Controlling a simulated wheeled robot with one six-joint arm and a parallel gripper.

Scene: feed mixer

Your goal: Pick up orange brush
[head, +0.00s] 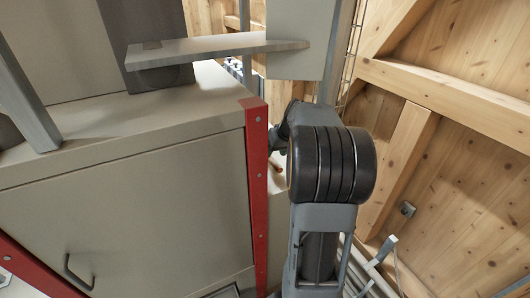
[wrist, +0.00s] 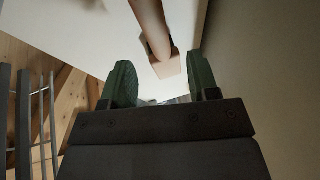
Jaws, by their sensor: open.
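An orange-brown object with a rounded handle, which looks like the orange brush (wrist: 152,25), shows at the top middle of the wrist view. Its handle leads down to a paler block-shaped end. My gripper (wrist: 159,60) has two green fingers apart, with the block end in the gap between them in the picture. I cannot tell how far the brush is from the fingers, and nothing is seen gripped. In the head view a small orange bit (head: 276,161) shows between the red post and my arm. My gripper is hidden behind my arm there.
A beige cabinet (head: 130,205) with a red corner post (head: 257,190) stands close left of my arm. A grey shelf plate (head: 218,47) juts out above it. Metal rails (head: 372,270) and a wooden wall (head: 470,190) are on the right.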

